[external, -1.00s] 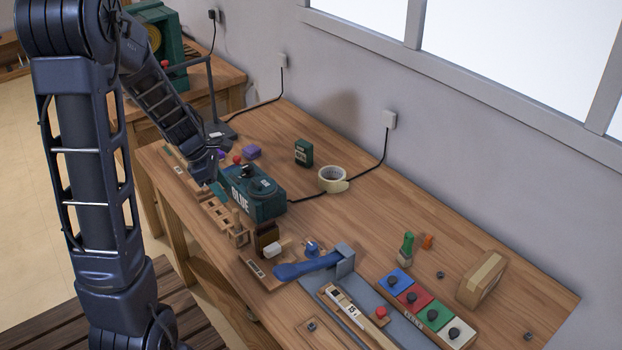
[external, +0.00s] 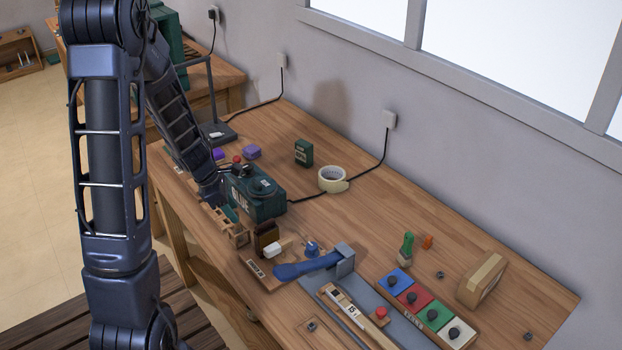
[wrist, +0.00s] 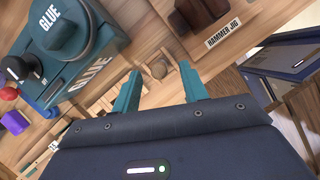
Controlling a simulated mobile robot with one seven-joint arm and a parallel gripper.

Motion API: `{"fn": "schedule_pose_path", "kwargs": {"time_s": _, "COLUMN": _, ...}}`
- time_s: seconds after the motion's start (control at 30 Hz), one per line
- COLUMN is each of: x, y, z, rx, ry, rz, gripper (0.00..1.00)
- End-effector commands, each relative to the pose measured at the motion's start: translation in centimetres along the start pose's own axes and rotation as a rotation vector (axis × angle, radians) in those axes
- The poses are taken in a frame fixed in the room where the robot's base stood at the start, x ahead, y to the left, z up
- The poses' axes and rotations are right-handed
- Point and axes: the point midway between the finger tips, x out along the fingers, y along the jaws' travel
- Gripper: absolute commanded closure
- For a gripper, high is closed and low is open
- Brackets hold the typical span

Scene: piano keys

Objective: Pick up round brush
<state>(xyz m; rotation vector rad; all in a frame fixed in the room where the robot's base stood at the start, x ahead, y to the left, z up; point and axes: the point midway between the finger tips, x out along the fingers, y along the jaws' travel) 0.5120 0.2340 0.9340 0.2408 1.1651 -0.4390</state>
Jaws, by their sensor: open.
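My gripper (wrist: 159,72) is open, its two teal fingers spread in the wrist view. A small round wooden knob (wrist: 158,70) shows between the fingertips, among light wooden rack parts; it may be the end of the round brush, but I cannot tell for sure. The fingers do not visibly grip it. In the external view my gripper (external: 228,212) is low over the wooden rack (external: 240,238), beside the green glue box (external: 266,205). My wrist partly hides the rack there.
The glue box (wrist: 72,60) is close on the left in the wrist view. The hammer jig (wrist: 226,30) is at upper right.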

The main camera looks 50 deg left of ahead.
Motion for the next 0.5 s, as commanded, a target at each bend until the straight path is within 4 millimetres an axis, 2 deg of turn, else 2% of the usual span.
{"fn": "schedule_pose_path", "kwargs": {"time_s": 0.2, "x": 2.4, "y": 0.1, "z": -0.1, "rx": -0.001, "ry": 0.000, "rz": -0.001, "gripper": 0.56}}
{"fn": "schedule_pose_path", "kwargs": {"time_s": 0.5, "x": 2.9, "y": 0.1, "z": -0.1, "rx": 0.000, "ry": 0.000, "rz": 0.000, "gripper": 0.56}}
